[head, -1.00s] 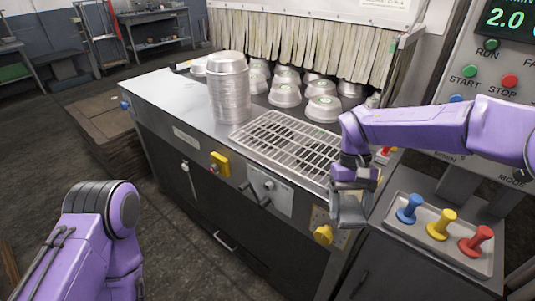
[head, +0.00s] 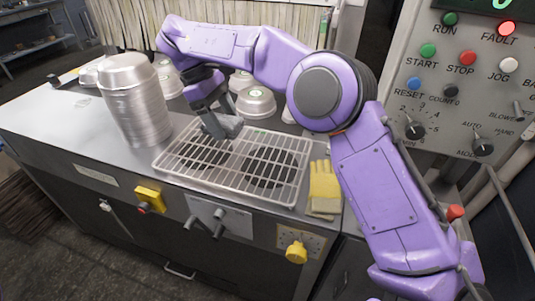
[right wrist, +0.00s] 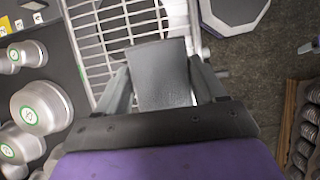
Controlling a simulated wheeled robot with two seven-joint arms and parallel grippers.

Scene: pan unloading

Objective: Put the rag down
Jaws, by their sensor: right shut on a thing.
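My right gripper (head: 210,108) is over the wire rack (head: 290,198) on the steel counter. It is shut on a grey rag (head: 224,129), which hangs at the back left part of the rack. I cannot tell whether the rag touches the wires. In the right wrist view the rag (right wrist: 161,78) is a flat grey piece between the two fingers, with the rack (right wrist: 90,45) beyond it. My left gripper is not in view.
A tall stack of pans (head: 137,105) stands left of the rack. Several upturned pans (head: 256,103) lie behind it. Yellow gloves (head: 324,187) lie right of the rack. On the control panel (head: 440,120), the FAULT lamp (head: 507,28) glows red. The rack's front half is bare.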

